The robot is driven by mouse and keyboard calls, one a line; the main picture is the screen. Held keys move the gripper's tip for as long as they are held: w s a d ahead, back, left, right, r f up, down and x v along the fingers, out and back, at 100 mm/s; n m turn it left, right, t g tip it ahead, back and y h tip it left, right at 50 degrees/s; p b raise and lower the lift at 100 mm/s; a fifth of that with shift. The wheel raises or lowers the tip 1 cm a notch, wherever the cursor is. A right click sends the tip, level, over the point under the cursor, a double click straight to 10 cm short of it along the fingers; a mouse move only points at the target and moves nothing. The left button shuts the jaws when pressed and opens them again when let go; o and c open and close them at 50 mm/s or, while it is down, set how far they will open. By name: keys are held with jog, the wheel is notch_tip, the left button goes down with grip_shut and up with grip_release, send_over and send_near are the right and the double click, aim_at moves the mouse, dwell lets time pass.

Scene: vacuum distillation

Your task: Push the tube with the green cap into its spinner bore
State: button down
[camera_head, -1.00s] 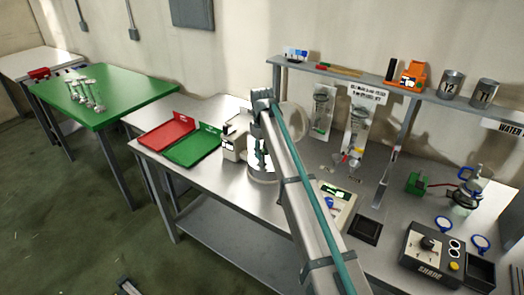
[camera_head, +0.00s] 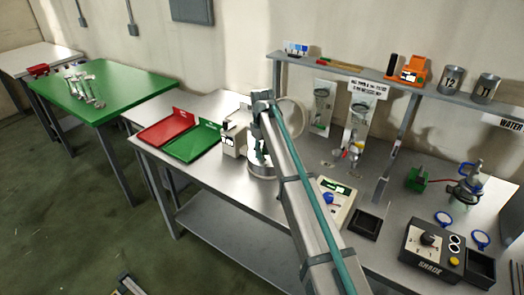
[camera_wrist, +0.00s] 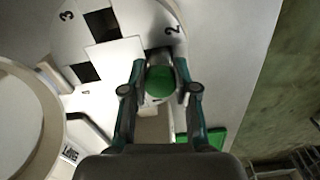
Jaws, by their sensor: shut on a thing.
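The green cap (camera_wrist: 160,82) of the tube sits between the fingers of my gripper (camera_wrist: 160,72) in the wrist view. My gripper is shut on it. The tube below the cap is hidden, so how deep it sits cannot be told. Under the fingers is the white spinner disc (camera_wrist: 125,20) with black squares and the numbers 3 and 2; the cap is close to the 2, near the disc's edge. In the head view the spinner (camera_head: 262,170) stands on the steel bench, and my arm largely hides the gripper and the cap.
The spinner's round raised lid (camera_head: 291,114) stands behind my arm; its pale round shape also shows at left in the wrist view (camera_wrist: 18,120). A white device (camera_head: 233,135), a green tray (camera_head: 193,145) and a red tray (camera_head: 168,131) lie left. A scale (camera_head: 333,203) stands right.

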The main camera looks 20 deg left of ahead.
jog(key=shift+f, duration=0.4)
jog(key=c, duration=0.8)
grip_release()
notch_tip(320, 180, up, 12)
dwell(0.4)
